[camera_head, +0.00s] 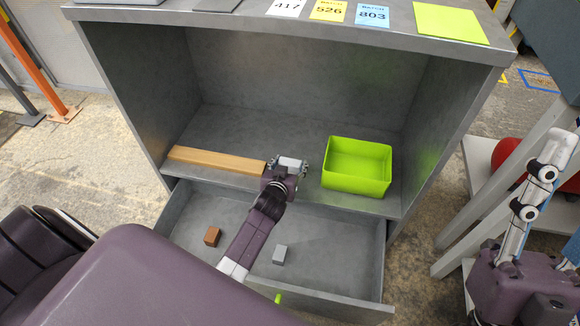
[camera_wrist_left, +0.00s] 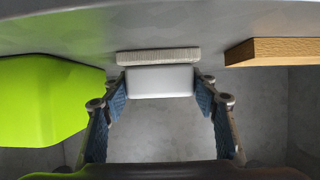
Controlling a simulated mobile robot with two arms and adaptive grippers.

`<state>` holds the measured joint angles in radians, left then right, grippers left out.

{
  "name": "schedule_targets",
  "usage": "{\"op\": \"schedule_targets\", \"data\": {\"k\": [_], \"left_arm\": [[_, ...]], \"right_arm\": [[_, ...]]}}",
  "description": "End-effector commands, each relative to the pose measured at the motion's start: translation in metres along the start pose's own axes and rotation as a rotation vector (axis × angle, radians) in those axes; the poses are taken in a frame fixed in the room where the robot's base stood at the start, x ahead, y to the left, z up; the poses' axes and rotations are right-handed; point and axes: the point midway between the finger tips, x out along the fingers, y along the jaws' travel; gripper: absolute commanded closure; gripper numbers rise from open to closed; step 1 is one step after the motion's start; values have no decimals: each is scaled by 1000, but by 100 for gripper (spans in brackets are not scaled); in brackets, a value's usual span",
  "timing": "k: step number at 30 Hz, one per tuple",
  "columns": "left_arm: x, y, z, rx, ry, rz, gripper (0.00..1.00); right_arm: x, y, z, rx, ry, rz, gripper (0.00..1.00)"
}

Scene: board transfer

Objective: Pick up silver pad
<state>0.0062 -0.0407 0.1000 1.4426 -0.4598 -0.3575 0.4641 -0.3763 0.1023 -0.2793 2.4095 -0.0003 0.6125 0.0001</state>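A pale silver-white block (camera_head: 291,162), which looks like the silver pad, is at the front of the cabinet shelf, between the wooden bar and the green bin. My left gripper (camera_head: 287,168) reaches it over the open drawer, with a finger at each end. In the left wrist view the pale block (camera_wrist_left: 160,82) fills the space between the fingertips of my left gripper (camera_wrist_left: 160,95). I cannot tell whether both fingers press on it. A light-grey ribbed strip (camera_wrist_left: 158,56) shows just beyond the block.
A wooden bar (camera_head: 218,160) lies left and a green bin (camera_head: 355,180) stands right of the gripper. The open drawer (camera_head: 330,255) holds a brown cube (camera_head: 212,236) and a grey cube (camera_head: 279,254). The cabinet top (camera_head: 395,30) overhangs the shelf. Shelf space behind is clear.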

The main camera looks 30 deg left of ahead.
Motion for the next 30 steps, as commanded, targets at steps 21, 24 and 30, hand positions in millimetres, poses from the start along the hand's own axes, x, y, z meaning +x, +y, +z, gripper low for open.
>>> {"op": "schedule_targets", "data": {"k": [21, 24, 30], "left_arm": [[-5, 0, -10, -1, 1, 0, 72], [-8, 0, -17, 0, 1, -1, 72], [-17, 0, -35, 0, 2, 0, 72]], "right_arm": [[1, 3, 26, -7, -120, 4, 60], [0, 5, 44, -11, -205, 7, 60], [-13, 10, 92, -23, -436, 15, 60]]}}
